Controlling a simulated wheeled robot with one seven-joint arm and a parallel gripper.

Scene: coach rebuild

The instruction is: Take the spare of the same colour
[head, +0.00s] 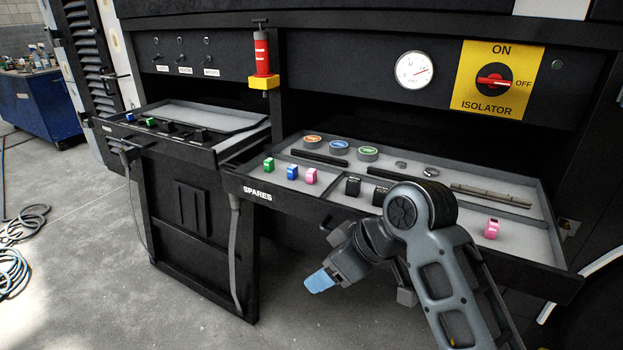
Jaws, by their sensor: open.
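The open drawer marked SPARES (258,194) holds small blocks. At its front left stand a green block (268,165), a blue block (292,171) and a pink block (311,176). Two black blocks (353,186) stand further right, partly behind my arm, and another pink block (491,228) stands alone at the right. The left tray (215,152) has a blue block (151,122), a green block (130,117) and several dark pieces in a row. My gripper (320,281) is open, with a light blue tip, in front of and below the SPARES drawer, touching no block.
Tape rolls (338,147), dark rods, rings and a metal rod (490,195) lie at the drawer's back. A red cylinder (262,55), a gauge (414,70) and the isolator switch (493,82) are on the panel. A grey strap (235,260) hangs between the drawers. Floor ahead is clear.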

